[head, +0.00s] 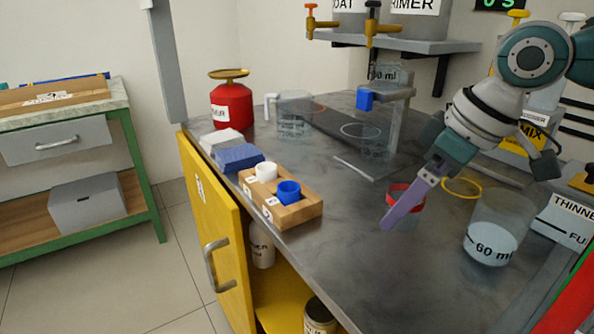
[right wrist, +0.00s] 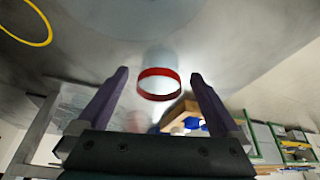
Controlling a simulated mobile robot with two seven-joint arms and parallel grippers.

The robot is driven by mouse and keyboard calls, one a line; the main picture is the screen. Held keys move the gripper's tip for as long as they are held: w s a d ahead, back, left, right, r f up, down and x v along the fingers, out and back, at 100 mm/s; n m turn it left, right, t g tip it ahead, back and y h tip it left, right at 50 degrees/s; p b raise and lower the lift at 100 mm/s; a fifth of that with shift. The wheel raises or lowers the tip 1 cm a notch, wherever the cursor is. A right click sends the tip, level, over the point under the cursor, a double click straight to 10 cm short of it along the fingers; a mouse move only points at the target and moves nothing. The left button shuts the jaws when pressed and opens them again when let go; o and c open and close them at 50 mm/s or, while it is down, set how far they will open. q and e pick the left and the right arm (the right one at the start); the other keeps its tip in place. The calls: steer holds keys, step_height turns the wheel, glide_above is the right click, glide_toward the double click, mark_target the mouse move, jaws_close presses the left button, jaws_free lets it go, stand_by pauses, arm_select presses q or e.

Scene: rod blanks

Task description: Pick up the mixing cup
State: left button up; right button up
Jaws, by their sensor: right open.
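A clear cup with a red band (head: 419,199) stands on the grey bench; I take it for the mixing cup. My right gripper (head: 392,218) is open beside it, one purple finger crossing in front of the cup and the other finger hidden. In the right wrist view the red band (right wrist: 158,97) shows ahead, between my open fingers (right wrist: 160,75). The cup's clear wall is faint there, and I cannot tell whether a finger touches it. My left gripper is out of view.
A clear "60 ml" container (head: 490,240) stands close right of the cup. A yellow ring (head: 461,195) shows behind it. A wooden block (head: 300,213) holds white and blue caps. A clear jug (head: 293,122) and red can (head: 231,105) stand farther back. Bare bench lies left of the cup.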

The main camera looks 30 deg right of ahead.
steer(key=c, duration=1.4)
steer(key=shift+r, duration=0.1)
